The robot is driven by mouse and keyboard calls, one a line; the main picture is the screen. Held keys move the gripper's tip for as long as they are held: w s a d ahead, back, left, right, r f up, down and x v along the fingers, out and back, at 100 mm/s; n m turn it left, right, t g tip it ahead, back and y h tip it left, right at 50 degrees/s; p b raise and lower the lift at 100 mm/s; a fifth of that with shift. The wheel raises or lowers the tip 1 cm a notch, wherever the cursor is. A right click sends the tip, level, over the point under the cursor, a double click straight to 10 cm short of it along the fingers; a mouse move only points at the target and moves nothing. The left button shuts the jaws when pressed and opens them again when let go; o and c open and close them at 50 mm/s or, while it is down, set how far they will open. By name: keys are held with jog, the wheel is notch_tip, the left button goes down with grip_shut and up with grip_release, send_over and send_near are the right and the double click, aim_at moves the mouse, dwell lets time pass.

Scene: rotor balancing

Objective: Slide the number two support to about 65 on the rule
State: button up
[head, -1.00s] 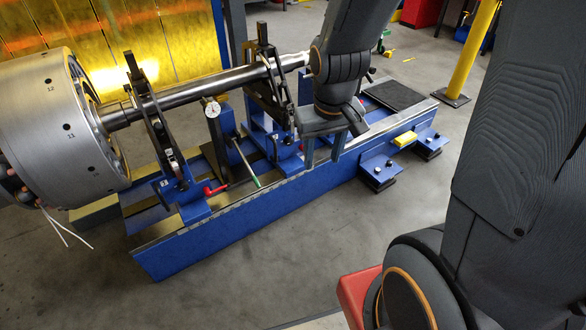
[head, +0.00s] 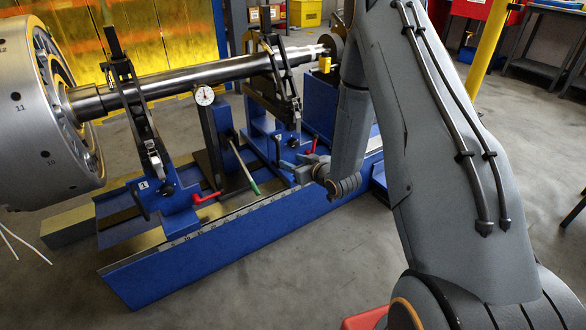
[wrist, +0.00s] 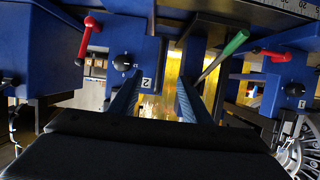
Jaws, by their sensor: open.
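My gripper (head: 286,168) is low at the front of this support. In the wrist view my gripper (wrist: 157,90) is open, its left finger overlapping the plate; contact cannot be told.
The number one support (head: 160,190) stands to the left, with its own red handle (head: 207,198). The steel shaft (head: 190,80) and large rotor (head: 45,110) lie above.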

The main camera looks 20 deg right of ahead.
aim_at(279, 156)
jog(key=shift+b+x, duration=3.2)
jog(key=shift+x, duration=2.3)
grip_shut()
jog(key=shift+w+d, duration=0.3)
jog(key=shift+d, duration=0.7)
jog(key=shift+w+d, duration=0.35)
jog(key=shift+d, duration=0.65)
jog(key=shift+w+d, duration=0.3)
jog(key=shift+d, duration=0.7)
grip_release()
jog(key=shift+a, duration=0.1)
